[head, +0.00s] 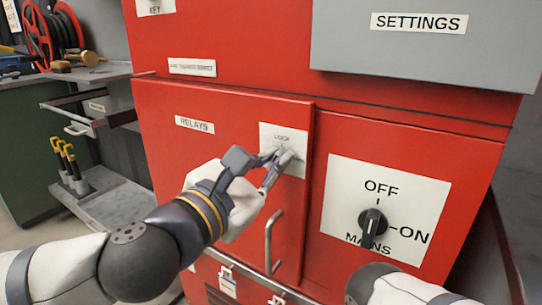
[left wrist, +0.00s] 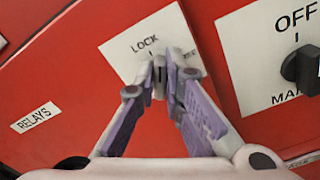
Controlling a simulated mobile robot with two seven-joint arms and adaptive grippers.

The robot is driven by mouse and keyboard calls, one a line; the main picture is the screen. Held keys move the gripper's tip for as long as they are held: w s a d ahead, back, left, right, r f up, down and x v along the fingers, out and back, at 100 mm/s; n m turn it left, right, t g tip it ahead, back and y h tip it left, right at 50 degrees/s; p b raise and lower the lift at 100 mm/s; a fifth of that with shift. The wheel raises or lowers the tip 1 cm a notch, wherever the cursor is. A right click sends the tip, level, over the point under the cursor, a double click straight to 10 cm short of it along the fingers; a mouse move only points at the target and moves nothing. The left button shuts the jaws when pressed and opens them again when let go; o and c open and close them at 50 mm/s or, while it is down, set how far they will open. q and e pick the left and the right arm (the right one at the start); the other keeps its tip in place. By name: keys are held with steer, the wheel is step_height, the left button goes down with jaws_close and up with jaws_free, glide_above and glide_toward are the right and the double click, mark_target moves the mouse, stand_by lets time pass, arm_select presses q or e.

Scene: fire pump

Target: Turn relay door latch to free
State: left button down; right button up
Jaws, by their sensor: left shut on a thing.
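The red relay door (head: 200,155) is labelled RELAYS and looks shut in its cabinet. A white latch plate (head: 297,138) sits at its upper right; in the left wrist view the plate (left wrist: 120,52) reads LOCK at the top, with a short mark below. My left gripper (head: 277,161) reaches up to the plate, its fingertips closed on the small relay door latch (left wrist: 159,82). The fingers hide most of the latch, so its angle is hard to tell. My right gripper is not in view; only part of the arm shows at lower right.
A vertical door handle (head: 270,245) stands out just below my left gripper. The black MAINS knob (head: 372,222) is to the right, beneath the grey SETTINGS box (head: 420,55). A hose reel (head: 45,32) and open drawers are at the left.

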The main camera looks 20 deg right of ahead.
arm_select(q)
steer(key=m+p, duration=0.3)
steer(key=m, duration=0.9)
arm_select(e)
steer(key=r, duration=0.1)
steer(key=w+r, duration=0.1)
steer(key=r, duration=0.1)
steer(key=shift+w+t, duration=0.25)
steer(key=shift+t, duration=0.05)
arm_select(q)
steer(key=shift+f+m, duration=0.1)
steer(key=shift+m, duration=0.2)
steer(key=c, duration=1.7)
jaws_free()
steer(key=shift+d, duration=0.1)
steer(key=shift+f, duration=0.1)
